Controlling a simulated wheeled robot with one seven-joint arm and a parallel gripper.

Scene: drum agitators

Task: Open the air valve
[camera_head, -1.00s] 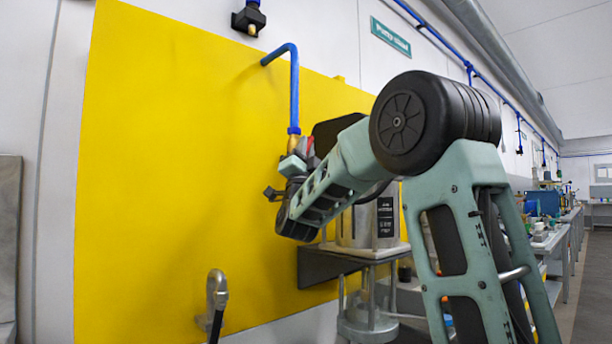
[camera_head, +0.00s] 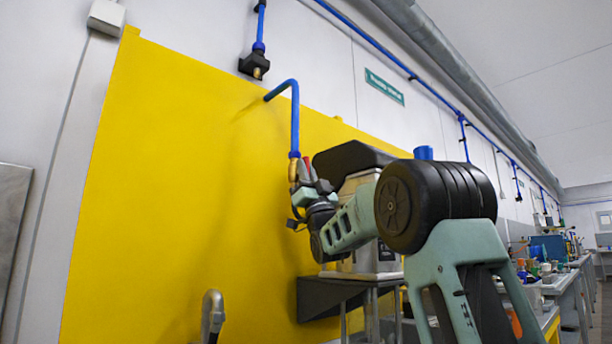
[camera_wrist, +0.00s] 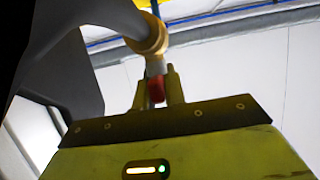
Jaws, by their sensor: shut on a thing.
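The air valve is a brass fitting (camera_head: 293,170) at the lower end of a blue pipe in front of the yellow panel, with a red handle (camera_head: 306,169) beside it. In the wrist view the red handle (camera_wrist: 156,88) sits between the two fingers of my gripper (camera_wrist: 159,90), and the brass collar (camera_wrist: 148,38) is just beyond. My gripper (camera_head: 306,186) is shut on the red handle, at the valve. The exact finger contact is small and partly hidden in the head view.
A machine with a black top (camera_head: 350,158) stands on a dark bracket just right of the valve, close behind my arm. A grey bent pipe (camera_head: 212,312) rises at the lower left. Benches with clutter (camera_head: 560,275) line the right. The yellow panel's left part is clear.

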